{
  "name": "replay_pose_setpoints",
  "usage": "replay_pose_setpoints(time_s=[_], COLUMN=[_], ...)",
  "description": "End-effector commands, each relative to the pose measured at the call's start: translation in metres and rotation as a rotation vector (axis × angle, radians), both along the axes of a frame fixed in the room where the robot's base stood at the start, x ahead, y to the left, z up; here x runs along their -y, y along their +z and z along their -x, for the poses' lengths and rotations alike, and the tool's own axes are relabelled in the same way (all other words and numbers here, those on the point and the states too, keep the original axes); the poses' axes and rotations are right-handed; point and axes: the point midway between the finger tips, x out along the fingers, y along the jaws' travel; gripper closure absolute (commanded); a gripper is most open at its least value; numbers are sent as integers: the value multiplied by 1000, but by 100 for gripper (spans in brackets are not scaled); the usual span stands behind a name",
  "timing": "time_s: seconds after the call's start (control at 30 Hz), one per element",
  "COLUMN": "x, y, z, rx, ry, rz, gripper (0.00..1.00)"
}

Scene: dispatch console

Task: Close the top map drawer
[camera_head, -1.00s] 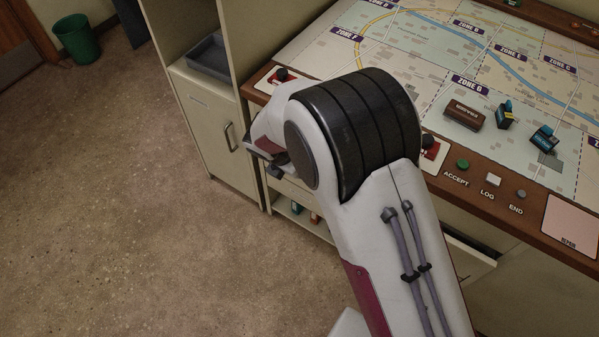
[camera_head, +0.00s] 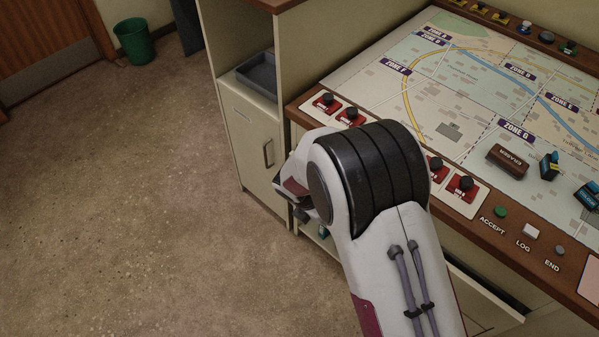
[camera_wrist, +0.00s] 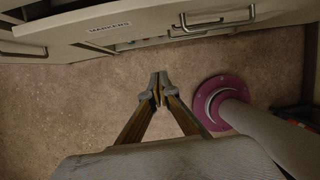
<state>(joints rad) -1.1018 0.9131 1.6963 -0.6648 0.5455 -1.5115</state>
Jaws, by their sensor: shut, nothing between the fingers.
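An open drawer (camera_head: 484,296) juts out under the console's front edge at the right in the head view, its inside dark. My arm covers part of the console front, so I cannot tell how far each drawer stands out. In the wrist view, a pale front labelled MARKERS (camera_wrist: 112,26) and a metal bar handle (camera_wrist: 217,20) run along the top. Which of these fronts is the top map drawer is unclear. My gripper (camera_wrist: 158,89) is shut and empty, pointing at the fronts but apart from them, over the floor. In the head view it is partly hidden behind my wrist.
A cabinet (camera_head: 252,140) with a handled door stands left of the console. The map desk (camera_head: 400,107) carries red-based knobs, an eraser (camera_head: 507,160) and buttons along its edge. A green bin (camera_head: 134,42) stands at the back. The floor at left is clear.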

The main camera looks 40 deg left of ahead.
Motion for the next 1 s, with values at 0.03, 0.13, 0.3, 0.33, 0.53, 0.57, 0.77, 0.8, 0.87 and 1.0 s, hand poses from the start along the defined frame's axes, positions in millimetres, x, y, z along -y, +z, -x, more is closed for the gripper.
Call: replay_pose_setpoints(time_s=[0.03, 0.13, 0.3, 0.33, 0.53, 0.57, 0.77, 0.8, 0.87, 1.0], x=[4, 4, -9, -12, -36, -40, -64, -69, -75, -90], y=[-18, -51, -105, -115, -162, -168, -199, -203, -210, -220], z=[11, 32, 70, 77, 111, 115, 134, 135, 138, 139], rx=[-20, -66, -150, -163, -233, -240, -270, -272, -274, -264], ry=[-1, -11, -41, -48, -103, -113, -174, -187, -206, -250], rz=[19, 15, -55, -72, -210, -232, -379, -409, -455, -565], gripper=[100, 100, 100, 100, 100, 100, 100, 100, 100, 100])
